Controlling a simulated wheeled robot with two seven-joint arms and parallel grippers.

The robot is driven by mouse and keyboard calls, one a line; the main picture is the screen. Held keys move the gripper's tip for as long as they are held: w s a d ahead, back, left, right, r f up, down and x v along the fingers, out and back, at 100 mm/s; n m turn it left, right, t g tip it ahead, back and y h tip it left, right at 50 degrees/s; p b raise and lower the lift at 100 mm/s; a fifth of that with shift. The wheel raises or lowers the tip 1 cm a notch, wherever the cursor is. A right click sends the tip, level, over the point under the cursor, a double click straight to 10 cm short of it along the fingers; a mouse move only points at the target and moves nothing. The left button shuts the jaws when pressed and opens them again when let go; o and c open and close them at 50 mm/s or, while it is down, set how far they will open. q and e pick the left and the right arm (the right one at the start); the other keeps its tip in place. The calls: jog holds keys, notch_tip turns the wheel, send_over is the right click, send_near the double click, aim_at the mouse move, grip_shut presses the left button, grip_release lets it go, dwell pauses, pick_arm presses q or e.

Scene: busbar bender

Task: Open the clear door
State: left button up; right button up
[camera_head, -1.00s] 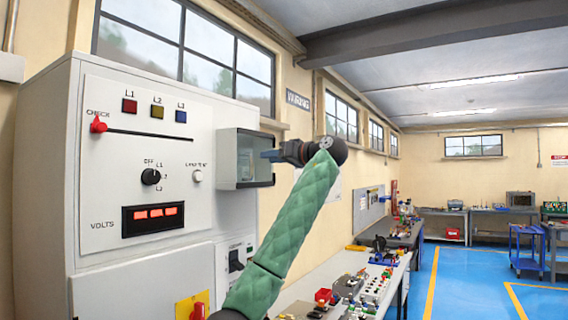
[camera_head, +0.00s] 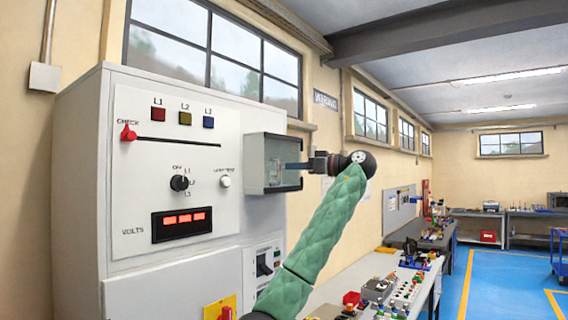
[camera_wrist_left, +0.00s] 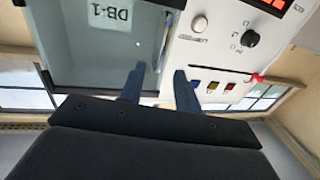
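The clear door (camera_head: 272,151) is the see-through front of a grey box on the right side of the white cabinet, and it looks closed. In the left wrist view the clear door (camera_wrist_left: 95,55) fills the upper left, with a "DB-1" label behind it. My left gripper (camera_head: 286,166) is in front of the door near its right part. In the wrist view the left gripper (camera_wrist_left: 160,78) has its two blue fingers apart with nothing held, one over the door and one beside its edge. I cannot tell whether a finger touches it. My right gripper is not in view.
The white cabinet (camera_head: 80,200) has a red check knob (camera_head: 128,133), a black selector (camera_head: 180,183) and a volts display (camera_head: 181,224). A bench (camera_head: 340,290) with small parts runs along the wall at lower right. The blue floor beyond is open.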

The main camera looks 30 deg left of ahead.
pick_arm(q)
jog(key=a, duration=0.1)
jog(key=a+p, duration=0.1)
jog(key=a, duration=0.1)
jog(key=a+p, duration=0.1)
jog(key=shift+s+a, duration=0.3)
grip_shut()
